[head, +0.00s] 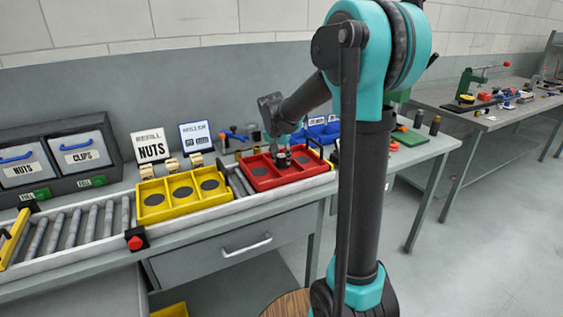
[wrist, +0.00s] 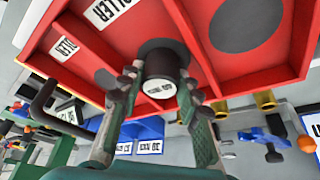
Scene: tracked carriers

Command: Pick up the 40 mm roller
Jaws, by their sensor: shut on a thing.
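A short dark roller (wrist: 160,68) with a pale, lettered end face stands in a compartment of the red tray (wrist: 240,82); its lettering is too small to read surely. My gripper (wrist: 160,84) is shut on it, one finger on each side. In the head view my gripper (head: 282,156) is low over the red tray (head: 292,181), and the roller is small and partly hidden there. Whether the roller touches the tray floor I cannot tell. Other compartments of the tray show dark round spots and white labels, one reading ROLLER.
A yellow tray (head: 182,213) with dark round spots sits left of the red one on the roller conveyor (head: 80,228). Sign cards (head: 150,147), blue bins (head: 318,131) and small parts stand behind.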

